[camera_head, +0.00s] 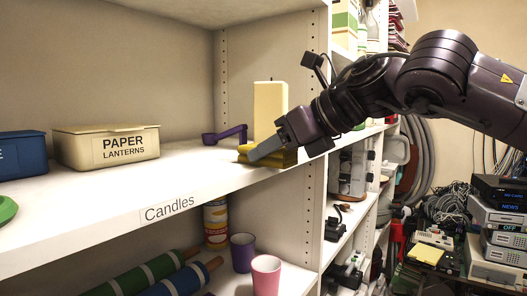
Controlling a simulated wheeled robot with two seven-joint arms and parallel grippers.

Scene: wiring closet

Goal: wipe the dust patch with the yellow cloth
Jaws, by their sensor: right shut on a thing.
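The yellow cloth (284,157) is a folded pad on the white shelf (190,181), near the shelf's front edge at its right end. My right gripper (262,152) comes in from the right and is shut on the yellow cloth. The cloth seems to touch the shelf surface. I cannot make out a dust patch; it may be under the cloth or too faint to see. My left gripper is not in view.
A box labelled Paper Lanterns (106,147) and a blue box (22,157) stand further left. Cups (266,275) stand on the shelf below. The shelf between the lantern box and cloth is clear.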

